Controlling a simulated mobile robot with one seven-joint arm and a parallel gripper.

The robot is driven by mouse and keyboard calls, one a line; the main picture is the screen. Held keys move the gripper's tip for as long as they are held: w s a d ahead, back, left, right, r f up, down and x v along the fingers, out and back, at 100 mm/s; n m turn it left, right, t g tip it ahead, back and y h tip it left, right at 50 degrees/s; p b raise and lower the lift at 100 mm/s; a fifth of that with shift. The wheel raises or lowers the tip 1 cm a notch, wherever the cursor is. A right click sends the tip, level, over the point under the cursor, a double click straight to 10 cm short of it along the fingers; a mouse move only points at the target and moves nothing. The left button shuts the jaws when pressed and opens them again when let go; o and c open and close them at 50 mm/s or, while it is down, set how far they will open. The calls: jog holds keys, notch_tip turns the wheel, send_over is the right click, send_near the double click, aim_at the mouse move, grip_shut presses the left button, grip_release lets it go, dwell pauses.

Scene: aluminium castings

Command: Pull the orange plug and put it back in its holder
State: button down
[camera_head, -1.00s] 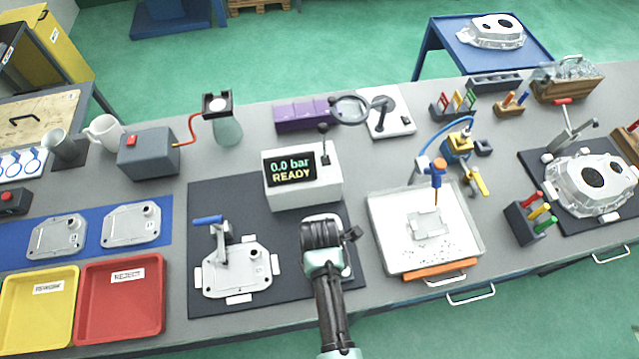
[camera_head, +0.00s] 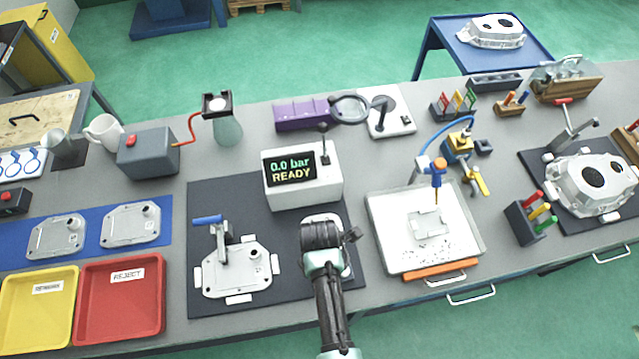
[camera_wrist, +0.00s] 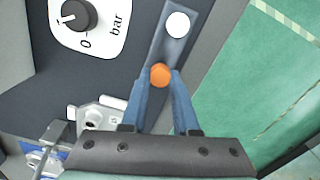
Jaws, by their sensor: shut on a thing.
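The orange plug (camera_wrist: 160,75) shows in the wrist view as a round orange end between the fingertips of my gripper (camera_wrist: 160,82). The two blue fingers are shut on it. It lies over a narrow grey-blue holder strip (camera_wrist: 170,48), which also has a white round spot (camera_wrist: 178,25). I cannot tell whether the plug is seated in the strip or held above it. In the head view my gripper (camera_head: 323,262) is over the right part of the dark mat, and its own wrist hides the plug.
A clamped casting (camera_head: 238,270) sits left of my gripper. The pressure unit (camera_head: 303,180) reading "0.0 bar READY" stands behind it. A white tray (camera_head: 390,255) is to the right. The wrist view shows a dial (camera_wrist: 78,15) at upper left and green floor (camera_wrist: 260,80) at right.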

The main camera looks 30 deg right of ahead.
jog(key=shift+f+b, duration=0.65)
jog(key=shift+f, duration=0.25)
jog(key=c, duration=0.6)
grip_release()
notch_tip(320, 180, up, 13)
jog(key=shift+f+b, duration=0.1)
jog(key=shift+b, duration=0.45)
jog(key=shift+w, duration=0.1)
